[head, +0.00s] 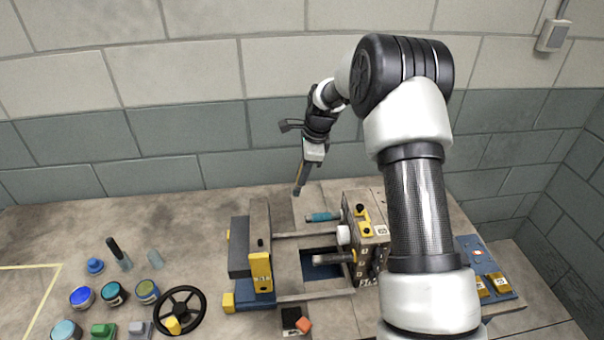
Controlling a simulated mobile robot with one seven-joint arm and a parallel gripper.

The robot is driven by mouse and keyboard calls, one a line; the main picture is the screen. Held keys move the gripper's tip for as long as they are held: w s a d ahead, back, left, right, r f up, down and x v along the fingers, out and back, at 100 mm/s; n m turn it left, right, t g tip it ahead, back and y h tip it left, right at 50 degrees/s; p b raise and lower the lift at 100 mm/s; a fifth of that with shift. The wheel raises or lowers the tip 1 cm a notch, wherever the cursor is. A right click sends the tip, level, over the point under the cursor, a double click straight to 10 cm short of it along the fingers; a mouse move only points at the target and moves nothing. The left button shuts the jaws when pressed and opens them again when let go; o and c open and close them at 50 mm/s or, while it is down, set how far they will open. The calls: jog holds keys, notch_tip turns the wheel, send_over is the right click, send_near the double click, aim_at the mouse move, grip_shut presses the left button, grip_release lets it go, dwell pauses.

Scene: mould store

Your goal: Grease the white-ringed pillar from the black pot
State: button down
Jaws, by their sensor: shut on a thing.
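My gripper (313,152) is at the upper middle, above the back of the bench, shut on a slim dark tool (299,178) that points down and slightly left. Its tip is too small to make out. The moulding machine (283,298) has horizontal pillars between its two plates: one with a teal-blue section (322,216) and a dark one (331,259). A white round part (343,234) sits at the right plate; I cannot tell which pillar is white-ringed. Several pots stand at the left: blue (82,297), dark with teal (115,293) and olive-topped (147,292). Which is the black pot is unclear.
A black handwheel (180,310) stands left of the machine. A dark upright handle (118,252) and a blue knob-like item (95,266) are behind the pots. The back left of the bench (180,215) is clear.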

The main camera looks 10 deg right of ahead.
dwell(0.4)
jog(key=shift+s+d+f+n+g+h+b, duration=0.15)
jog(key=shift+f+n+g+h+b, duration=0.15)
jog(key=shift+f+n+b, duration=0.2)
jog(key=shift+d+f+n+g+h+b, duration=0.8)
jog(key=shift+d+f+n+h+b, duration=1.7)
jog(key=shift+d, duration=1.6)
jog(key=a+r+p, duration=0.1)
jog(key=a+r, duration=0.2)
